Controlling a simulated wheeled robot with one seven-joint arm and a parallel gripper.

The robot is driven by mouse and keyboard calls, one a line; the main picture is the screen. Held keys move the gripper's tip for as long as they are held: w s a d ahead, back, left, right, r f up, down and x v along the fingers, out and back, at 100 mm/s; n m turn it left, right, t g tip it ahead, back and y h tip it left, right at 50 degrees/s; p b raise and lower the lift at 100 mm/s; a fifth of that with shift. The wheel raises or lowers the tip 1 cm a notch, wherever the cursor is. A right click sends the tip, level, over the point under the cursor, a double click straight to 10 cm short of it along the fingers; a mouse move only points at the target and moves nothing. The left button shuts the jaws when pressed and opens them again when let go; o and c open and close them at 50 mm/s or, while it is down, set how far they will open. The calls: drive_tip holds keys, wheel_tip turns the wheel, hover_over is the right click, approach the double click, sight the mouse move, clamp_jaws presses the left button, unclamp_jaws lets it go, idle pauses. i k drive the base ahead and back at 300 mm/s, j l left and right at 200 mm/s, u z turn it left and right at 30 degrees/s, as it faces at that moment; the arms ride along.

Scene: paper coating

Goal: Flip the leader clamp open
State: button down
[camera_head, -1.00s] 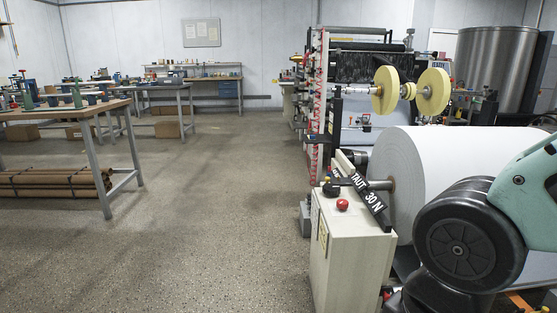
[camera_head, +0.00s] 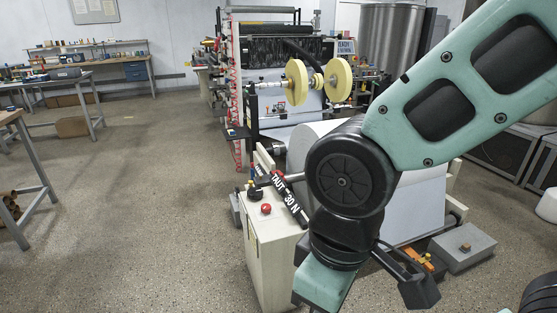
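I cannot single out the leader clamp for certain in the head view. The white paper roll (camera_head: 305,146) lies on its stand, partly hidden behind my arm. My arm crosses the right half of the picture, with its black joint in front of the roll. A dark angular part (camera_head: 418,290) beside the lower arm may belong to my gripper, but no fingertips show clearly. No contact between my gripper and a clamp can be seen.
A pale cabinet (camera_head: 270,260) with a red button (camera_head: 266,209) and a "TAUT 30 N" sign (camera_head: 290,199) stands left of my arm. Behind are the coating machine (camera_head: 275,65) and yellow discs (camera_head: 298,82). A grey block (camera_head: 463,247) sits right. Floor at left is clear.

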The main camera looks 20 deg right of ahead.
sight(424, 260)
drive_tip(key=z, duration=1.55)
drive_tip(key=i+u, duration=0.2)
drive_tip(key=i, duration=0.3)
drive_tip(key=i+u, duration=0.25)
drive_tip(key=i, duration=0.25)
drive_tip(key=i+l+u, duration=0.2)
drive_tip(key=i, duration=0.25)
drive_tip(key=i+l+u, duration=0.25)
drive_tip(key=i, duration=0.25)
